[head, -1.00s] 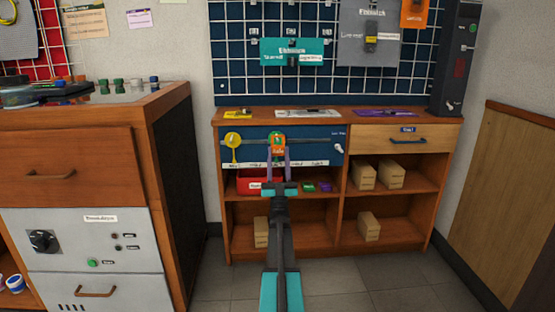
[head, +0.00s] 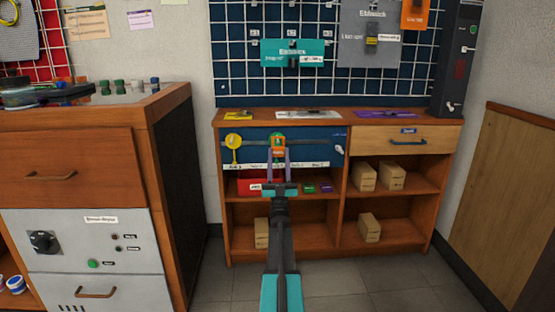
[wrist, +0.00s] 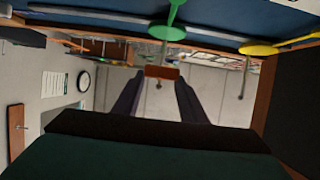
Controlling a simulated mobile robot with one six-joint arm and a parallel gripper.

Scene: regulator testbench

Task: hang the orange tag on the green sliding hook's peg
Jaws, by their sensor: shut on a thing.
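The orange tag (head: 278,153) is held between the fingertips of my gripper (head: 278,157), at the front of the blue panel under the bench top. In the wrist view the tag (wrist: 161,72) is a small orange-brown piece between the two dark fingers (wrist: 160,80). The green sliding hook (head: 278,138) is on the rail, directly above the tag in the head view. In the wrist view the hook's green disc (wrist: 167,32) has a thin stem reaching towards the tag. I cannot tell whether the tag's hole is around the peg.
A yellow hook (head: 233,141) sits on the same rail to the left, and also shows in the wrist view (wrist: 263,49). A white labelled strip (head: 300,165) runs along the panel's lower edge. A red bin (head: 258,184) and cardboard boxes (head: 392,176) are on the shelves below.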

